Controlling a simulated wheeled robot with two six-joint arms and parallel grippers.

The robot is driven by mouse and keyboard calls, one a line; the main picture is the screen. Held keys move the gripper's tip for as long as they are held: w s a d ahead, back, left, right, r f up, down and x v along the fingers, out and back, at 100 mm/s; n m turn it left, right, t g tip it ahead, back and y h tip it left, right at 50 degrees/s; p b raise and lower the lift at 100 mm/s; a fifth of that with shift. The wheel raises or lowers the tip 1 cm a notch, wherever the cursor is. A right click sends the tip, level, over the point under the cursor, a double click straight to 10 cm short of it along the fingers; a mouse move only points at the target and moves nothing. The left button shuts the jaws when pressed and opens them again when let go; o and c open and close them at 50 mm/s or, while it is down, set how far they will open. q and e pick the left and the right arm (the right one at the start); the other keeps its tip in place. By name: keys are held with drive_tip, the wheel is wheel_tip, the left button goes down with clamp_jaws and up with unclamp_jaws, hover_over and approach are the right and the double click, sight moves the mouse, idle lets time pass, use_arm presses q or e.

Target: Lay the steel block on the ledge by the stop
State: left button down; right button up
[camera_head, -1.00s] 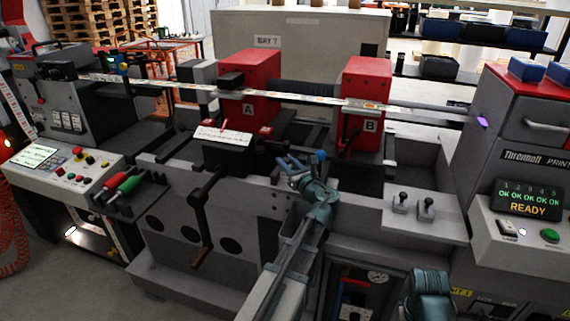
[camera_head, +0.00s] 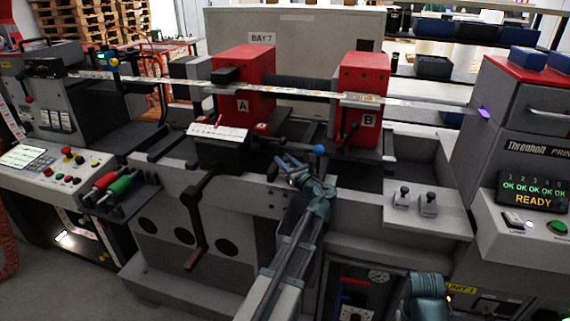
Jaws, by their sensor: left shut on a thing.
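The front ledge (camera_head: 355,232) of the machine runs to the right of my left forearm. I cannot make out the stop for certain. Of my right arm (camera_head: 428,290) only a link shows at the bottom edge; its gripper is out of view.
Red housings A (camera_head: 242,85) and B (camera_head: 362,100) stand behind the gripper, with the label web (camera_head: 300,93) across them. A crank handle (camera_head: 196,225) hangs at the left front. Two grey knobbed pieces (camera_head: 428,205) stand on a plate at the right.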

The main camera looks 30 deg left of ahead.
use_arm(q)
drive_tip(key=shift+f+b, duration=0.3)
drive_tip(key=shift+b, duration=0.05)
drive_tip(key=shift+s+d+f, duration=0.1)
drive_tip(key=shift+s+f, duration=0.05)
drive_tip(key=shift+s, duration=0.05)
